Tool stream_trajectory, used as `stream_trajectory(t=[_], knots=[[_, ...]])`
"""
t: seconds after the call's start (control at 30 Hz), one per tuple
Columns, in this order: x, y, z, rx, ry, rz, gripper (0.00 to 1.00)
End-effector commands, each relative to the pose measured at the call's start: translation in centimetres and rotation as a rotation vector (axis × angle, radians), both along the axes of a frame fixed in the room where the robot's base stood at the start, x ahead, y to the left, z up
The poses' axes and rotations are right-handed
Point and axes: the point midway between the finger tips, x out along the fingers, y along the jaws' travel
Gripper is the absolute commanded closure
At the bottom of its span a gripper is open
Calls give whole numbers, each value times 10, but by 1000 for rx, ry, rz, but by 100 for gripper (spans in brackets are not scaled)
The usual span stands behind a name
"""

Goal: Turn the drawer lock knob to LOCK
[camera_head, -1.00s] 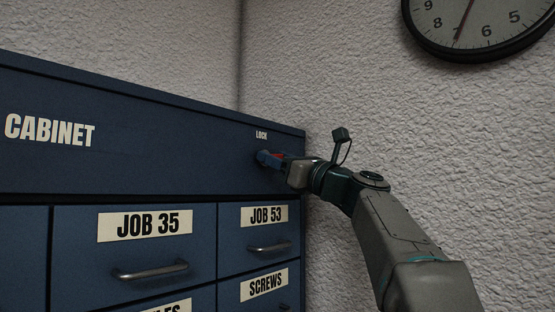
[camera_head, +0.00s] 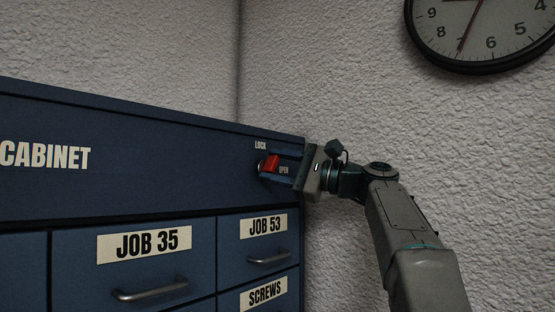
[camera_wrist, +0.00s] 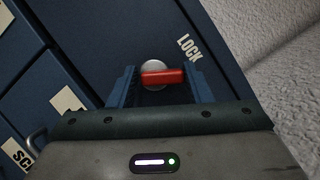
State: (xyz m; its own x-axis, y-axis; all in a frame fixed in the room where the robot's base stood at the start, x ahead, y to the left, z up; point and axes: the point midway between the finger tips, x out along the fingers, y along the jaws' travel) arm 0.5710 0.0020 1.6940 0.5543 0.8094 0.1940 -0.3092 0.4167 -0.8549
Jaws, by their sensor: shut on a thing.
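The lock knob has a red handle (camera_head: 270,163) on a round metal base, at the upper right of the blue cabinet's (camera_head: 180,160) front. In the head view the handle stands nearly upright, its top leaning right. The LOCK label (camera_head: 260,146) is just above it and the OPEN label (camera_head: 284,170) to its right. My gripper (camera_head: 272,167) reaches in from the right, its blue fingers shut on the red handle. In the wrist view the handle (camera_wrist: 163,78) lies crosswise between the fingers, and the LOCK label (camera_wrist: 189,48) is at its upper right.
Drawers with metal handles lie below, labelled JOB 35 (camera_head: 146,244), JOB 53 (camera_head: 267,226) and SCREWS (camera_head: 264,296). A rough white wall (camera_head: 340,80) stands close on the right, with a clock (camera_head: 480,25) on it.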

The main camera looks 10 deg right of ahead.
Motion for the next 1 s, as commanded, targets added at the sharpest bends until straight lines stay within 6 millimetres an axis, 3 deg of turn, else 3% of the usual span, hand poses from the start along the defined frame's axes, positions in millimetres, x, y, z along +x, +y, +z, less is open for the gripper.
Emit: stream_trajectory(t=[0.03,0.33,0.4,0.5,1.0], knots=[[-1,-1,12,-27,-39,-9,78],[-3,2,14,-239,-196,-8,78],[-4,2,14,-280,-225,-9,83],[-4,3,14,-332,-262,-6,83],[-5,6,12,-446,-346,-4,83]])
